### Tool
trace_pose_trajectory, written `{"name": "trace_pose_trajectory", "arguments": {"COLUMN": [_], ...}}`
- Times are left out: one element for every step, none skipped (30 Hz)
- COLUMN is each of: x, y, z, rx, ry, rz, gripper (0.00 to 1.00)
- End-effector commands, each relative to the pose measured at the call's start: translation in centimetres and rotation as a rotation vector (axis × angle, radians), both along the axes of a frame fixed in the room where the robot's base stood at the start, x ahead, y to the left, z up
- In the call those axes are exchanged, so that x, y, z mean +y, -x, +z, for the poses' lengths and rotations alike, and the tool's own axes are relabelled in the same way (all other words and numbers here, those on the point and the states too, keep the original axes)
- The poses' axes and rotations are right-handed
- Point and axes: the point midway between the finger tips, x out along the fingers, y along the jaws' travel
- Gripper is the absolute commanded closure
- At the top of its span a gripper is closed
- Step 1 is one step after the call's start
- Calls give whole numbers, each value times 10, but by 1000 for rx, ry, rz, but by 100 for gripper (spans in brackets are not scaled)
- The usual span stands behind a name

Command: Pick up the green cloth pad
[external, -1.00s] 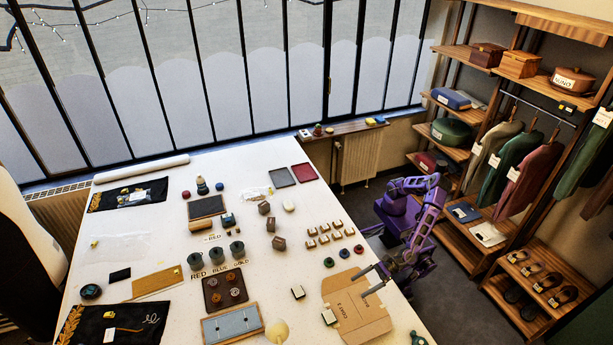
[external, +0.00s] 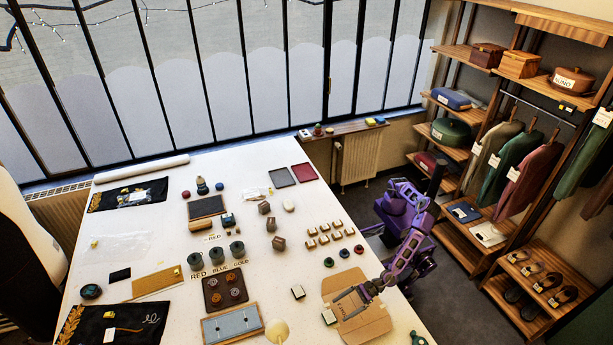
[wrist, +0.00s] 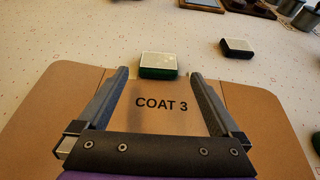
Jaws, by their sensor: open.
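The green cloth pad (wrist: 159,66) is a small block with green sides and a pale top. It lies on the white table just past the edge of the cardboard piece marked COAT 3 (wrist: 160,122). It also shows in the external view (external: 329,316), at the cardboard's left edge. My gripper (wrist: 158,74) is open and empty above the cardboard. In the wrist view its fingers point towards the pad, which appears between and just beyond the fingertips. In the external view my gripper (external: 350,297) is over the cardboard.
A second block, dark-sided with a pale top (wrist: 236,47), lies farther back to the right; it also shows in the external view (external: 298,292). A blue tray (external: 232,324) lies left of the pad. The table around the pad is mostly bare.

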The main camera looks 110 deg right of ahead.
Motion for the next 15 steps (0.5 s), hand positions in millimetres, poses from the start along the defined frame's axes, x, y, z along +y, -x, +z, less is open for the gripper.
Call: {"name": "trace_pose_trajectory", "arguments": {"x": [-1, 0, 0, 0, 1, 1, 2, 2, 2, 3, 3, 3, 3, 3, 3], "y": [-5, -9, -14, -19, -23, -28, -32, -35, -39, -41, -42, -44, -44, -45, -45], "z": [-3, -5, -8, -10, -12, -15, -16, -17, -19, -19, -20, -21, -22, -22, -22], "rx": [0, 0, 0, 0, 1, 1, 1, 0, 0, 0, 0, 0, 0, 0, 0], "ry": [2, 2, 2, 2, 2, 1, 1, 0, -1, -1, 0, 1, 1, 1, 1], "rz": [-1, -1, -2, -1, -1, -2, -1, -1, -1, 0, 0, 0, 0, 0, 1], "gripper": [0, 0, 0, 0, 0, 0, 0, 0, 0, 0, 0, 0, 0, 0, 0]}}
